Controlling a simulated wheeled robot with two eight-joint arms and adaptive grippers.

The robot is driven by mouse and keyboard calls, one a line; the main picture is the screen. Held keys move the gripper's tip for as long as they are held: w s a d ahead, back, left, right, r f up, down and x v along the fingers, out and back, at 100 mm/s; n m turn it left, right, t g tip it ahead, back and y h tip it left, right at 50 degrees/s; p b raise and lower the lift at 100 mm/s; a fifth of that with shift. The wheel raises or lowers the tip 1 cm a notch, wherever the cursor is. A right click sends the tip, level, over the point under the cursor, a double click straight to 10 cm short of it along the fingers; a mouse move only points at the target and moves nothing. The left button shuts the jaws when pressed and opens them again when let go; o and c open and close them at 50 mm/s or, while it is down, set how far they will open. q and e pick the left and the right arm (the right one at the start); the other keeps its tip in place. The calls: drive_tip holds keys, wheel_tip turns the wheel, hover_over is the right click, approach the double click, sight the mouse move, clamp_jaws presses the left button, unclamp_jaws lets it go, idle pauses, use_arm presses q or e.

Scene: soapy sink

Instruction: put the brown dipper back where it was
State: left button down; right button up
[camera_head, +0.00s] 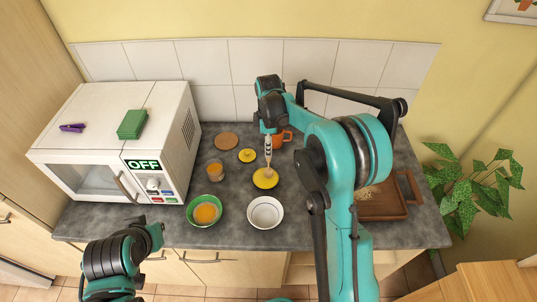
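My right gripper (268,140) points down over the counter, its fingers close together around the upper part of the brown dipper (268,170). The dipper hangs upright, its lower end over a yellow disc (263,181). I cannot tell whether it touches the disc. Left of it are a small orange-brown cup (215,171) and a yellow lid-like piece with a knob (247,155). My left gripper (156,236) is at the lower left, in front of the counter and away from the dipper; its fingers are too unclear to read.
A green bowl (206,222) with orange contents and a white bowl (265,213) stand at the front. An orange mug (284,137) and a brown round mat (226,141) are behind. A microwave (108,140) fills the left; a wooden tray (388,209) lies right, partly behind my arm.

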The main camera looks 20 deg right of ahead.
wheel_tip(320, 180, up, 5)
drive_tip(key=s+r+m+t, duration=0.2)
drive_tip(key=s+r+m, duration=0.2)
drive_tip(key=s, duration=0.3)
drive_tip(key=s+r+m+t, duration=0.2)
drive_tip(key=s+r+m, duration=0.15)
drive_tip(key=s, duration=0.35)
drive_tip(key=s+f+m+t, duration=0.3)
drive_tip(key=s+m, duration=0.4)
drive_tip(key=s, duration=0.4)
drive_tip(key=shift+s, duration=0.35)
drive_tip(key=shift+d+f, duration=0.1)
drive_tip(key=shift+f, duration=0.1)
wheel_tip(320, 180, down, 15)
drive_tip(key=b, duration=1.5)
drive_tip(key=shift+f, duration=0.15)
